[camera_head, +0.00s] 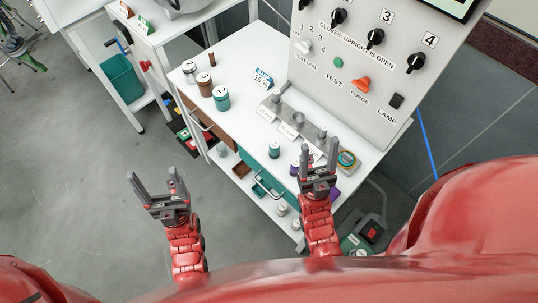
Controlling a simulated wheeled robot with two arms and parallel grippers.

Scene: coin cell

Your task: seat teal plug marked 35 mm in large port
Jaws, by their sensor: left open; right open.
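A small teal cylinder (274,149), which looks like the teal plug, stands on the white bench in front of a grey metal block (265,110). Its 35 mm marking is too small to read. The block carries small labels and several round fittings; I cannot tell which is the large port. My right gripper (319,152) is open over the bench's front right part, right of the teal cylinder, and hides part of the block's right end. My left gripper (153,182) is open and empty over the floor, left of the bench.
A dark purple cylinder (295,168) stands between the teal cylinder and my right gripper. Several lidded jars, including a teal one (221,99), stand at the bench's left. A control panel (345,75) with knobs rises behind the block.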

